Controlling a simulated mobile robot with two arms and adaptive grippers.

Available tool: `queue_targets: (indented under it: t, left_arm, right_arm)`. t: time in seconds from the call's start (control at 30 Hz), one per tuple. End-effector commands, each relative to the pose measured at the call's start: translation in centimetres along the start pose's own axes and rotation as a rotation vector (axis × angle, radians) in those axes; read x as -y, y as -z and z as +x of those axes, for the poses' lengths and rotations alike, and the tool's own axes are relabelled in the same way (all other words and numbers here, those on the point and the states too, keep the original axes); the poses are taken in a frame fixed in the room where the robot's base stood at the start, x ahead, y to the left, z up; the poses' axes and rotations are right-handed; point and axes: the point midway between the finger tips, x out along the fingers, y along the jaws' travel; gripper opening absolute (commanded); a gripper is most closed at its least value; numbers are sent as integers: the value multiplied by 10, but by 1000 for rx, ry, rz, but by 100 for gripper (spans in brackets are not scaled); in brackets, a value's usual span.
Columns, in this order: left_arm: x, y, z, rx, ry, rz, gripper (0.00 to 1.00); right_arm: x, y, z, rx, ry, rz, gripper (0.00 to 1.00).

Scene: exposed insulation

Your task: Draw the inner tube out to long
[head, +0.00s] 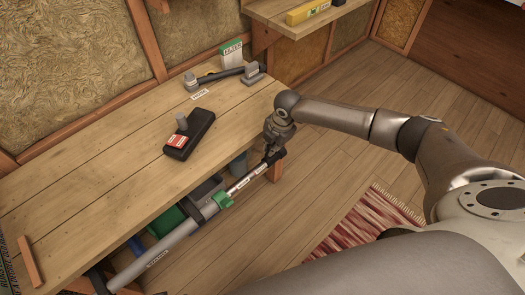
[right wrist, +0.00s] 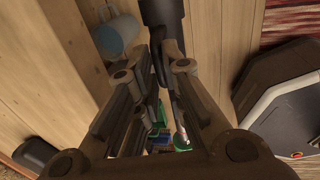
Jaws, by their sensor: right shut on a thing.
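A telescopic pole stands out along the front edge of the workbench in the head view. Its grey outer tube (head: 165,244) runs from lower left up to a green clamp (head: 222,200). The thin silver inner tube (head: 238,187) comes out of the clamp and bears small labels, too small to read surely. It ends in a black grip (head: 272,157). My right gripper (head: 275,148) is shut on this black end, which shows dark between the fingers in the right wrist view (right wrist: 163,14). The fingers hide part of it. My left gripper is out of view.
The workbench (head: 90,190) carries a black box with a red label (head: 190,134), a grey-ended bar (head: 226,74) and a green-white filter box (head: 231,55). Bins (head: 168,220) sit below the bench edge. Open floor (head: 300,195) and a red rug (head: 370,222) lie to the right.

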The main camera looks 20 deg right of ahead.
Motion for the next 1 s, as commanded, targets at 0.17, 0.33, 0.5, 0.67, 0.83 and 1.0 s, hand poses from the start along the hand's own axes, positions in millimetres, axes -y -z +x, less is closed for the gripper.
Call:
queue_targets:
  t: [0.17, 0.33, 0.5, 0.67, 0.83, 1.0]
  left_arm:
    - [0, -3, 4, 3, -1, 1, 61]
    - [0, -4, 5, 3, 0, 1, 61]
    - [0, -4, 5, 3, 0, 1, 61]
    - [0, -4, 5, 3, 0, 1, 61]
    - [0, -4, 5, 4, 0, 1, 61]
    - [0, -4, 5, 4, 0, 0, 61]
  right_arm:
    - [1, -28, 0, 3, 2, 4, 0]
    - [1, -43, 1, 1, 3, 1, 0]
    - [1, -47, 1, 2, 3, 1, 0]
    - [1, -47, 1, 2, 3, 1, 0]
    - [1, -47, 1, 2, 3, 1, 18]
    - [1, -46, 0, 1, 2, 1, 32]
